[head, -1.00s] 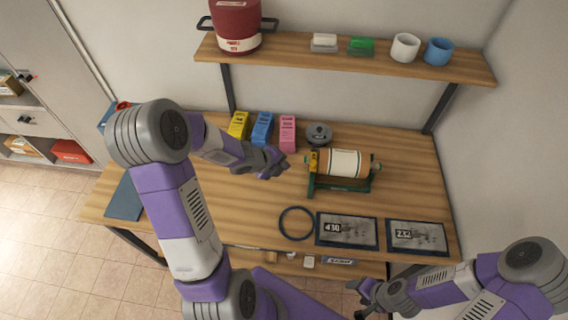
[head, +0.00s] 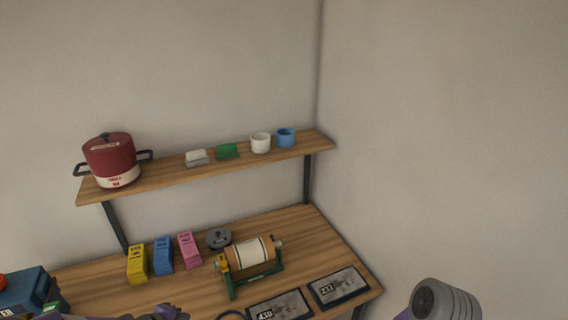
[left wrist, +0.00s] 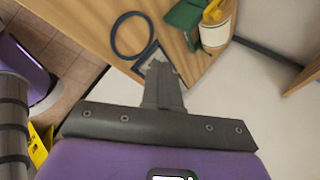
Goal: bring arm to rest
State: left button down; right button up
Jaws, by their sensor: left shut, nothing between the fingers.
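My left gripper (head: 168,312) shows only in part at the bottom edge of the head view, in front of the wooden table (head: 200,290). In the left wrist view its fingers (left wrist: 161,75) are together, with nothing between them. That view looks past them to the table edge, a dark ring (left wrist: 132,35) and the green stand (left wrist: 186,14) with its roll. Part of my right arm (head: 440,300) shows at the lower right of the head view; my right gripper is out of view.
Yellow (head: 137,264), blue (head: 163,255) and pink (head: 189,250) boxes stand on the table beside a grey round object (head: 219,239). A roll on a stand (head: 250,254) and two dark panels (head: 280,305) lie right. The shelf (head: 230,167) holds a red pot (head: 111,160) and cups.

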pick_arm(q)
jog(key=s+d+f+n+g+b, duration=0.2)
jog(key=s+d+f+n+b, duration=0.3)
jog(key=f+n, duration=0.3)
jog(key=s+d+f+n+g+b, duration=0.2)
jog(key=s+d+f+n+b, duration=0.3)
jog(key=f, duration=0.9)
jog(key=s+d+f+n+g+h+b, duration=0.1)
jog(key=s+d+f+n+g+b, duration=0.2)
jog(key=f+n, duration=0.8)
jog(key=s+d+b, duration=0.2)
jog(key=s+d, duration=0.2)
jog(key=d, duration=0.1)
jog(key=shift+s+d+f+n, duration=0.35)
jog(key=shift+s+f+n, duration=0.05)
pick_arm(e)
notch_tip(320, 180, down, 15)
